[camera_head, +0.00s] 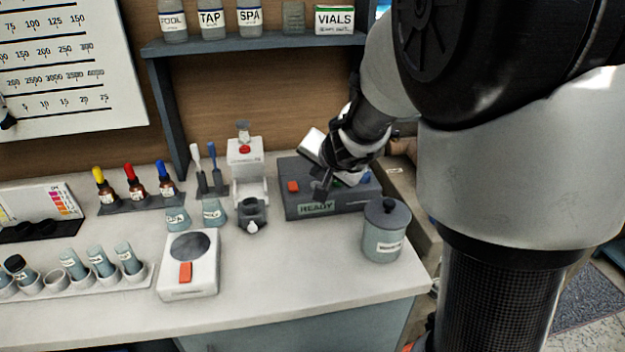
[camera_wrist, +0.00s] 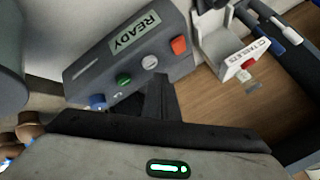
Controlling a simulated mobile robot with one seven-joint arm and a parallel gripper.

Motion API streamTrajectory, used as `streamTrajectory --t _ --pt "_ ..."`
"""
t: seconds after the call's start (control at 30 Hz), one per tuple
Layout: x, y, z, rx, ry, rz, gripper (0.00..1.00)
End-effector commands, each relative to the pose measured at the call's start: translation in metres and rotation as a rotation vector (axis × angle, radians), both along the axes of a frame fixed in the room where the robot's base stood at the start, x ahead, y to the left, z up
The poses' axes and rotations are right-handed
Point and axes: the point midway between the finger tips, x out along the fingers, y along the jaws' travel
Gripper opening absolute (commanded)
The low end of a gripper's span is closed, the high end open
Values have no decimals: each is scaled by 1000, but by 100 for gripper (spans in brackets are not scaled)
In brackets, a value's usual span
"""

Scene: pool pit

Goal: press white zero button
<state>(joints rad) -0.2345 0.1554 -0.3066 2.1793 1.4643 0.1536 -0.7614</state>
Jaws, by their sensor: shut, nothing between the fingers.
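The dark grey meter (camera_head: 345,203) stands at the back right of the counter, with a display reading READY (camera_head: 316,208). In the wrist view its face (camera_wrist: 95,70) carries the white button (camera_wrist: 150,62), between a red button (camera_wrist: 180,46) and a green button (camera_wrist: 123,80). A blue button (camera_wrist: 97,101) is at the far end. My gripper (camera_head: 321,188) is shut and empty, over the meter's top. In the wrist view its fingertips (camera_wrist: 158,78) are just beside the white button; I cannot tell whether they touch it. The white button is hidden in the head view.
A lidded grey jar (camera_head: 384,235) stands right of the meter, near the counter's edge. A white dispenser (camera_head: 247,170) stands to its left. A white scale (camera_head: 188,270), a vial rack (camera_head: 75,285) and dropper bottles (camera_head: 135,182) are further left. A shelf (camera_head: 255,43) hangs above.

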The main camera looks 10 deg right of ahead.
Motion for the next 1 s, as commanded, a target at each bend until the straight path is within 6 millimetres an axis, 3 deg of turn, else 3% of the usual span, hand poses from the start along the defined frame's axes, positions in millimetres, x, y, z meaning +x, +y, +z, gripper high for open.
streamTrajectory --t 1.0 --pt "0 0 -8 0 0 0 0"
